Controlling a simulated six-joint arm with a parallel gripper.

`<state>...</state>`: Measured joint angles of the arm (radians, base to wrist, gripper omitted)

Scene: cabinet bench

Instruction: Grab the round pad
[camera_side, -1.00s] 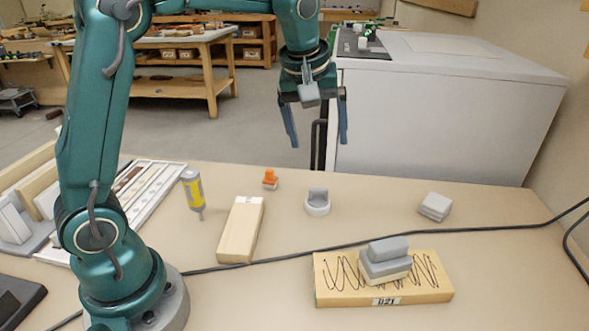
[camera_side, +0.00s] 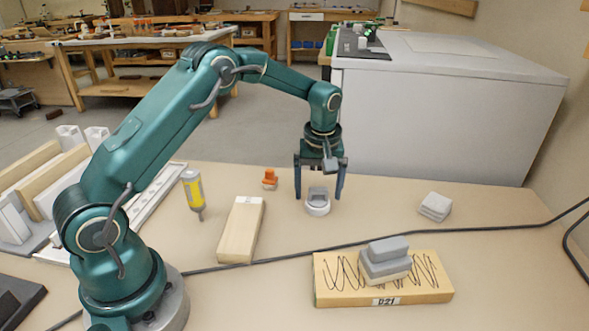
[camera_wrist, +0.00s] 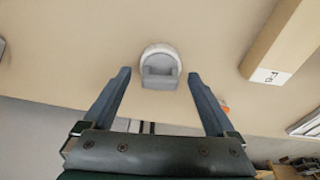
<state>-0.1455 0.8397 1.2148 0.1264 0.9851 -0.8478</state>
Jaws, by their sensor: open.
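The round pad (camera_side: 317,208) is a short white disc with a grey block-like grip on top, standing on the bench. My gripper (camera_side: 319,196) is open, its two blue-grey fingers pointing down on either side of the pad in the side view. In the wrist view the pad (camera_wrist: 160,67) lies just beyond the fingertips, centred between the lines of the two fingers of my gripper (camera_wrist: 158,74). Whether the fingers touch the pad cannot be told; none appears closed on it.
A wooden block (camera_side: 241,230) lies left of the pad, with a small orange-topped piece (camera_side: 270,179) behind it. A grey-white block (camera_side: 435,207) is at right. A scribbled board (camera_side: 330,280) carries a grey sander-like block (camera_side: 385,258). A black cable (camera_side: 470,229) crosses the bench.

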